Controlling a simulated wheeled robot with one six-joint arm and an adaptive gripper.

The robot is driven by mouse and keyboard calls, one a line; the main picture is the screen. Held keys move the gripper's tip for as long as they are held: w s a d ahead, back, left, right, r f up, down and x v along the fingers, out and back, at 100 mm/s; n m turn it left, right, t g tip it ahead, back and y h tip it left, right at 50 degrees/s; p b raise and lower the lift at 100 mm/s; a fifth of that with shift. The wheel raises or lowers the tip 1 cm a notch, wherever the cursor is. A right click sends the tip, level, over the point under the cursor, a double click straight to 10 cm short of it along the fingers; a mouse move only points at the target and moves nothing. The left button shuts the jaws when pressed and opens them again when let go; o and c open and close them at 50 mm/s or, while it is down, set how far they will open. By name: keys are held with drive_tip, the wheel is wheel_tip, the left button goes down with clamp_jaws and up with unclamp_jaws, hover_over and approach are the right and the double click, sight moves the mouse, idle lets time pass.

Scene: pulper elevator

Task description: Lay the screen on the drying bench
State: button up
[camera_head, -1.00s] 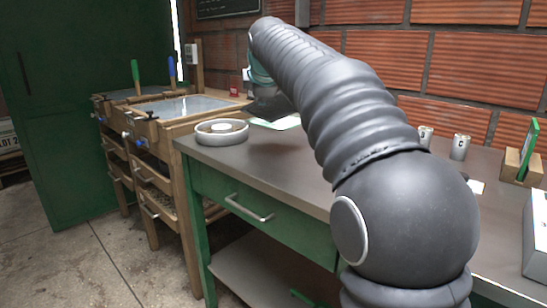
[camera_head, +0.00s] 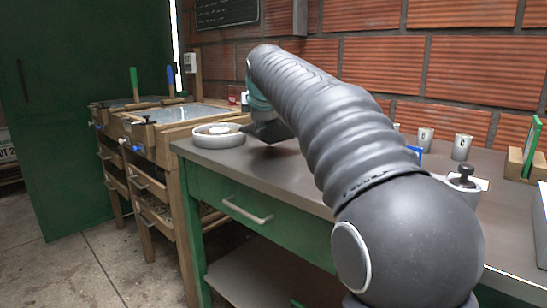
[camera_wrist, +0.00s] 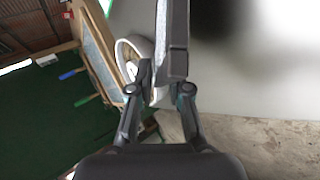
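In the head view my dark gripper (camera_head: 268,132) is low over the left end of the worktop, right beside a round pale ring-shaped dish (camera_head: 218,134). The dish (camera_wrist: 132,55) also shows left of the fingers in the wrist view. Left of the worktop, wooden stands hold pale flat panels in frames (camera_head: 190,112). I cannot tell for certain which thing is the screen or which is the drying bench. My arm hides part of the worktop.
The grey worktop (camera_head: 300,180) has a green drawer front (camera_head: 240,200). Metal cups (camera_head: 461,147), a black-knobbed object (camera_head: 465,177) and a wooden holder (camera_head: 525,165) stand on its right. A brick wall is behind. Floor (camera_head: 100,250) is open at the left.

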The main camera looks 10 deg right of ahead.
drive_tip(key=shift+s, duration=0.1)
drive_tip(key=p+v, duration=0.2)
drive_tip(key=v, duration=0.6)
idle(0.4)
wheel_tip(320, 180, up, 8)
drive_tip(key=s+p, duration=0.2)
drive_tip(key=p, duration=0.2)
drive_tip(key=s+d+f+m+g, duration=0.2)
drive_tip(key=s+f+m, duration=0.6)
drive_tip(key=s+f, duration=0.8)
drive_tip(key=s+d+f+m+g, duration=0.2)
drive_tip(key=s+f+m, duration=0.7)
drive_tip(key=s+f, duration=0.7)
wheel_tip(320, 180, down, 2)
drive_tip(key=shift+s+f+m+y, duration=0.2)
drive_tip(key=shift+s+m+y, duration=0.1)
drive_tip(key=shift+s, duration=0.1)
